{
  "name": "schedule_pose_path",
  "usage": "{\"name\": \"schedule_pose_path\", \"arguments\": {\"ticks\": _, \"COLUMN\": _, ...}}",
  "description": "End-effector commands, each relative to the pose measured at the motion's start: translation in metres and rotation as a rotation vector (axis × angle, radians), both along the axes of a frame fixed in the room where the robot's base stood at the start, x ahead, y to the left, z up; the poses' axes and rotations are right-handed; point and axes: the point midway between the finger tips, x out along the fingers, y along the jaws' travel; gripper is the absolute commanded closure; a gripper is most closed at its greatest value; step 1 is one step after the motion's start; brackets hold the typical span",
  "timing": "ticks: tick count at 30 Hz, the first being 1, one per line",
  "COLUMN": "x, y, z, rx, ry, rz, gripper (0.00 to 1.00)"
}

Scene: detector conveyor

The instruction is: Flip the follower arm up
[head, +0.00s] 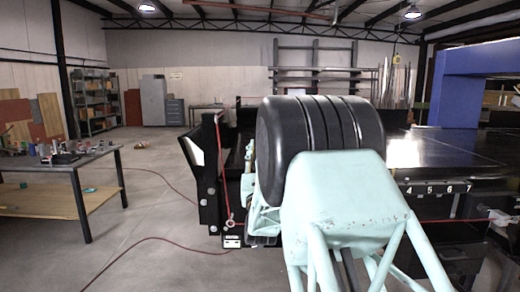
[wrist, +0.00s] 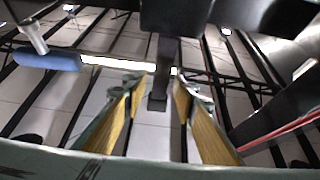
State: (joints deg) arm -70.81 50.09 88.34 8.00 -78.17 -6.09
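My gripper (wrist: 160,78) shows in the wrist view with its two fingers apart. Each finger has a yellowish inner pad. A dark upright bar (wrist: 158,92) shows in the gap between the fingers. It may be the follower arm, but I cannot tell for sure, nor whether the fingers touch it. A white rod with a blue grip (wrist: 48,61) runs across from the left, passing near the fingertips. In the head view, my pale green arm covers much of the middle, and I cannot make out my fingers or the follower arm there.
A black conveyor (head: 410,150) with numbered marks stretches to the right, under a blue housing (head: 470,90). A dark frame (head: 208,170) stands left of my arm. A workbench (head: 75,165) with small items is at the left. Red hoses cross the open floor between.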

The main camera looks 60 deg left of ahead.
Motion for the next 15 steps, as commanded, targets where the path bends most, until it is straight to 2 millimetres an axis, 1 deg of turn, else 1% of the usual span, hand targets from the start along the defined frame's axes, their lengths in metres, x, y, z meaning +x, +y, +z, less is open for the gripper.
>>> {"name": "schedule_pose_path", "arguments": {"ticks": 8, "x": -0.001, "y": -0.002, "z": -0.001, "rx": -0.001, "ry": 0.0, "rz": 0.0, "gripper": 0.74}}
{"name": "schedule_pose_path", "arguments": {"ticks": 15, "x": -0.007, "y": -0.012, "z": -0.008, "rx": -0.001, "ry": 0.0, "rz": 0.0, "gripper": 0.74}}
